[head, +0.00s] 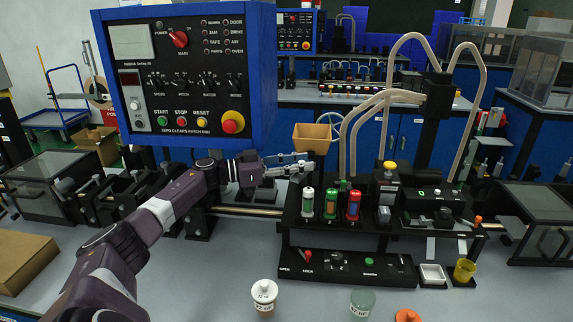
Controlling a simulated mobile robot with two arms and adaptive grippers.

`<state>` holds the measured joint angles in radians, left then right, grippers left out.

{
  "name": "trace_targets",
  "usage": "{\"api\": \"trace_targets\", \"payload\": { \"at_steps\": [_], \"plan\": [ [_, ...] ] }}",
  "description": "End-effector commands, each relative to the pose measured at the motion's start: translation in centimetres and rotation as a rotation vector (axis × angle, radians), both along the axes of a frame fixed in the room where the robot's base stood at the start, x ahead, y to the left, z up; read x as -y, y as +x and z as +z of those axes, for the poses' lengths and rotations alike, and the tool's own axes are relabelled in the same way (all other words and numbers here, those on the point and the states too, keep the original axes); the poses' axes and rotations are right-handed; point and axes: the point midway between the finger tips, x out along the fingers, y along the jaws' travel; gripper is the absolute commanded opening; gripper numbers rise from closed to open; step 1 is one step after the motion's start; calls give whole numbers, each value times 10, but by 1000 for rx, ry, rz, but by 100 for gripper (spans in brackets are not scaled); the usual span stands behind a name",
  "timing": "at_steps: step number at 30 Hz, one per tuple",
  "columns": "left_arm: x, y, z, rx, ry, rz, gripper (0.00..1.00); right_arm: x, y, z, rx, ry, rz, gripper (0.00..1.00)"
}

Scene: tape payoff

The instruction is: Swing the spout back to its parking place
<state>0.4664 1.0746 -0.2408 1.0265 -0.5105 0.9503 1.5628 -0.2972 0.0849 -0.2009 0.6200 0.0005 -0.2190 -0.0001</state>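My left arm reaches in from the lower left, and its gripper (302,166) is beside the left end of the black machine (340,235), just below a tan hopper (312,138). The fingers point right; whether they are apart or closed on something is too small to tell. Beige curved tubes (372,106) run from a black column (433,108) down toward the machine; one arches high above it. I cannot tell for sure which part is the spout or where its parking place is. My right gripper is not in view.
A blue-framed control panel (185,80) hangs at upper left, above my arm. Green and red capped bottles (330,203) stand on the machine near my gripper. A white-capped jar (264,295) and a green-lidded jar (362,302) stand in front. A cardboard box (25,260) lies at left.

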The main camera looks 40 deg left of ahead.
Motion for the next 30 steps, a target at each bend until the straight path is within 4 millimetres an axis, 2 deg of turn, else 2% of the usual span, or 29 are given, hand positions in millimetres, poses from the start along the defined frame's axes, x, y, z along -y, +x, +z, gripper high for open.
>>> {"api": "trace_targets", "payload": {
  "at_steps": [18, 24, 30],
  "plan": [
    [-53, -79, -2, -5, 2, 1, 31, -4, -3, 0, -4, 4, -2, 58],
    [-61, -92, -1, -3, 2, 0, 31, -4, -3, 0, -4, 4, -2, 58],
    [-64, -96, 0, 0, 1, 0, 31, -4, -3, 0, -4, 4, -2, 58]
  ]
}}
